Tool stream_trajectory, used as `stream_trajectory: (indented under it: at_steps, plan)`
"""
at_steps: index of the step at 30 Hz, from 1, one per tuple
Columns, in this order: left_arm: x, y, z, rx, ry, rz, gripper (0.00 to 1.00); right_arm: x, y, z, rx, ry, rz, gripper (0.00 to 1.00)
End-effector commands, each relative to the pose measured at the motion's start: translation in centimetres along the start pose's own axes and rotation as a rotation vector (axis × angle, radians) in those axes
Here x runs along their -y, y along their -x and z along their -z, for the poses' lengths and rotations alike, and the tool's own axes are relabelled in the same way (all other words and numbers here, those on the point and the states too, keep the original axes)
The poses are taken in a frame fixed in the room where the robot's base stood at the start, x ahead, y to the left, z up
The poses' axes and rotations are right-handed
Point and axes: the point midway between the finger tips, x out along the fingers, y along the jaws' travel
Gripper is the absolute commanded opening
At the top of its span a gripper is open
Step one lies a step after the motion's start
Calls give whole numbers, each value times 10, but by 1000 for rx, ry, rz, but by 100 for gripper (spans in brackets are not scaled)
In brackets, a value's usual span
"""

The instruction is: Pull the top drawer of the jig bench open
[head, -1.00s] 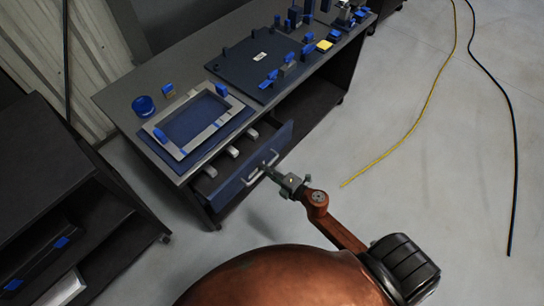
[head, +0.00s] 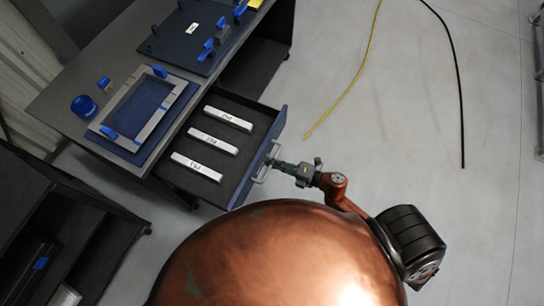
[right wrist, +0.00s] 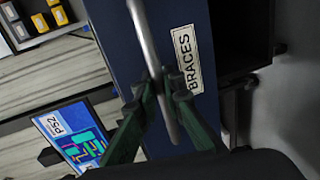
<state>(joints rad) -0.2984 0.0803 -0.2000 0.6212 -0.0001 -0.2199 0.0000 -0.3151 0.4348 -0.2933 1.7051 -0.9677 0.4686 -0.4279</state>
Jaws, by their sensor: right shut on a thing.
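The jig bench (head: 50,100) stands at the upper left in the head view. Its top drawer (head: 262,130) is pulled well out, with several pale labelled bars (head: 207,141) lying in its dark tray. My right gripper (head: 272,164) is shut on the drawer's metal handle (head: 262,172). In the right wrist view the green fingers (right wrist: 162,88) close around the handle bar (right wrist: 152,50), beside a label (right wrist: 187,60) reading BRACES on the blue drawer front (right wrist: 205,115). My left gripper is not in view.
A frame fixture (head: 143,107) and a blue round container (head: 84,106) sit on the bench top. A dark shelf unit (head: 60,200) stands at the lower left. A yellow cable (head: 345,85) and a black cable (head: 456,80) lie on otherwise clear floor at right.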

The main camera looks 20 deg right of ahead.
Motion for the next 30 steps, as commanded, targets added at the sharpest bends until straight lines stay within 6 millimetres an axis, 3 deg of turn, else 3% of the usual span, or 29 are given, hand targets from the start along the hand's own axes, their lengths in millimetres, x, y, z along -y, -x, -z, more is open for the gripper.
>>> stream_trajectory:
  at_steps: [16, 17, 24, 30]
  plan:
    - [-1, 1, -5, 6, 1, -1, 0, 1, 3, 2, -12, 3, 1, 0]
    - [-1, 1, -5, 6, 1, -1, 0, 1, 3, 2, -12, 3, 1, 11]
    - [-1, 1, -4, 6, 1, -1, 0, 1, 3, 2, -13, 3, 0, 27]
    - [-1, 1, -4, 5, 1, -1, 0, 1, 3, 3, -13, 3, 0, 27]
